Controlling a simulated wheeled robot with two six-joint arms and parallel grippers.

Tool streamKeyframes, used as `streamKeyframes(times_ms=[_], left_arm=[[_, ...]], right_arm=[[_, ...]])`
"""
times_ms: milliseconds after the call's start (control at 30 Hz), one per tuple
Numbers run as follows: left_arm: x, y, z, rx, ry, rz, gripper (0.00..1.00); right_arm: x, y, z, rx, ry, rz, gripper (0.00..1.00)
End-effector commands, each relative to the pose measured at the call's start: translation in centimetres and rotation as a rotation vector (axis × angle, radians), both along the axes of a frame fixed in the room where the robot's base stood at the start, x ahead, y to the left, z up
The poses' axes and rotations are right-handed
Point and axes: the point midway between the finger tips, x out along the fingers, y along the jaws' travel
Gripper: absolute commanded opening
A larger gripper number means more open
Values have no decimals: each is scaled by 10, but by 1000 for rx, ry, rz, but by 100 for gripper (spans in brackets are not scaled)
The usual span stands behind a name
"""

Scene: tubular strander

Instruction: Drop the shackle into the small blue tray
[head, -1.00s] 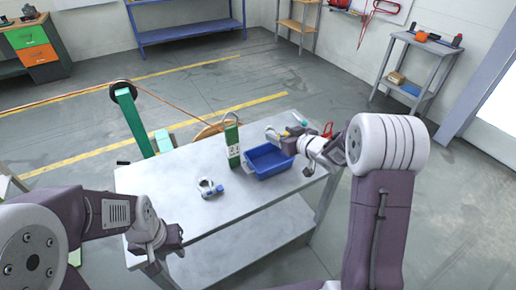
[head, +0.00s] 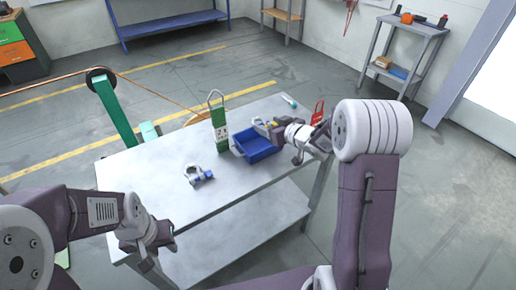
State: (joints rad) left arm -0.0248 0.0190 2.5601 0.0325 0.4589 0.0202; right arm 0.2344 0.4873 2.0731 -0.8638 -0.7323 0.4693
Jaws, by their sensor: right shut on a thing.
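A small grey piece with a yellow part, which looks like a shackle (head: 260,126), is in my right gripper (head: 274,130), shut on it. It is over the small blue tray (head: 262,154), near its back edge; the gripper hides part of it. The tray stands on the grey table and its visible inside looks empty. Another grey shackle with a blue pin (head: 198,175) lies on the table left of the tray. My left gripper (head: 168,243) is at the table's front left edge, away from these things; its fingers are too unclear to read.
A green padlock-like block (head: 220,130) with a tall grey loop stands left of the tray. A red item (head: 318,112) and a pale marker (head: 289,99) lie at the table's back right. The table's (head: 150,182) left and front parts are clear.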

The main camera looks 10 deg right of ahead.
Motion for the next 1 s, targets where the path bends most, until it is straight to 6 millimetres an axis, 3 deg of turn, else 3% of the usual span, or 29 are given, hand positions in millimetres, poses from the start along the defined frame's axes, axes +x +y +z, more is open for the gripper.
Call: streamKeyframes(times_ms=[67,100,200,567,800,1000], left_arm=[[0,0,1,0,0,0,36],[0,0,2,0,0,0,36],[0,0,2,0,0,0,36],[0,0,2,0,0,0,36],[0,0,9,0,0,0,36],[0,0,13,0,0,0,36]], right_arm=[[0,0,3,0,-3,0,5],[0,0,3,0,-3,0,66],[0,0,2,0,-2,0,89],[-6,-3,4,-1,1,-1,89],[-50,-20,26,0,-2,-4,89],[-75,-28,36,0,-2,-2,89]])
